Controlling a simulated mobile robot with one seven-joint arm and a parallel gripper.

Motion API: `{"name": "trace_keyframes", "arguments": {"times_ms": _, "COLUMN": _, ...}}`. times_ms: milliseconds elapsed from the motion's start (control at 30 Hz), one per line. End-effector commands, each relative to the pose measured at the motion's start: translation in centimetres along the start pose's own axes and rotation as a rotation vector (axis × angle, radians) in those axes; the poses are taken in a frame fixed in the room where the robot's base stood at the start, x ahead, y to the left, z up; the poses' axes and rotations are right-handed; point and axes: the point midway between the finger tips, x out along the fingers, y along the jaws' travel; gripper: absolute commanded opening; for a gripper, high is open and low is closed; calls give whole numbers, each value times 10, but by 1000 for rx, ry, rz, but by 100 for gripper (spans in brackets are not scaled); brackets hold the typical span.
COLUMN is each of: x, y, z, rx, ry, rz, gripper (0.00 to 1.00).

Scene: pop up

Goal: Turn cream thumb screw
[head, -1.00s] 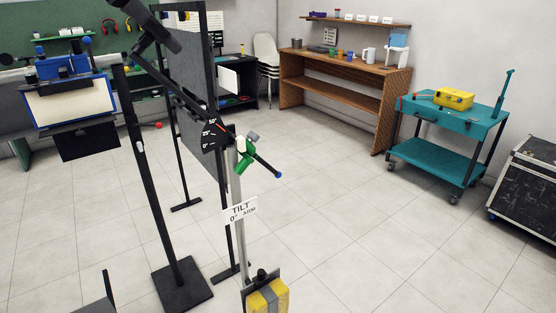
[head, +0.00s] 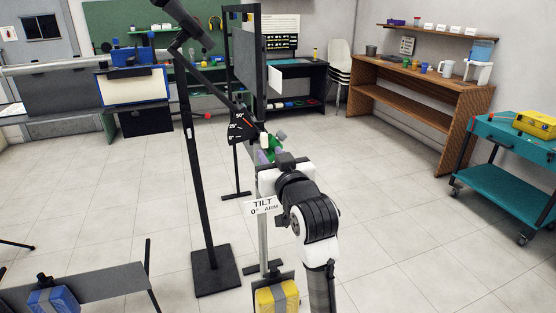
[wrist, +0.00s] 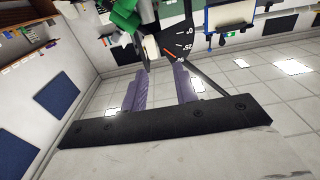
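The cream thumb screw (head: 264,141) is a small pale piece beside a green clamp (head: 272,152) on the stand, next to the black angle dial (head: 241,128). My gripper (head: 262,157) reaches up just below it, and my wrist hides part of the clamp and post. In the wrist view my two purple fingers (wrist: 161,70) are apart with nothing between them. The green clamp (wrist: 124,14) is beyond the fingertips at the top of that view, with the dial (wrist: 178,40) to its right.
A sign reading TILT 0° ARM (head: 263,205) hangs on the post close to my arm. A black lamp pole (head: 197,170) stands to the left. Open tiled floor lies right, before the teal cart (head: 505,185).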

Motion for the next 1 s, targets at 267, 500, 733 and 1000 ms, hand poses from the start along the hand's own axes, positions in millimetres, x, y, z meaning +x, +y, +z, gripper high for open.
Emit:
{"name": "trace_keyframes", "arguments": {"times_ms": 267, "x": 12, "y": 14, "z": 7, "rx": 8, "ry": -34, "rz": 15, "gripper": 29}}
{"name": "trace_keyframes", "arguments": {"times_ms": 500, "x": 45, "y": 13, "z": 8, "rx": 7, "ry": -33, "rz": 15, "gripper": 29}}
{"name": "trace_keyframes", "arguments": {"times_ms": 733, "x": 69, "y": 14, "z": 8, "rx": 7, "ry": -32, "rz": 15, "gripper": 29}}
{"name": "trace_keyframes", "arguments": {"times_ms": 1000, "x": 75, "y": 14, "z": 9, "rx": 7, "ry": -30, "rz": 17, "gripper": 17}}
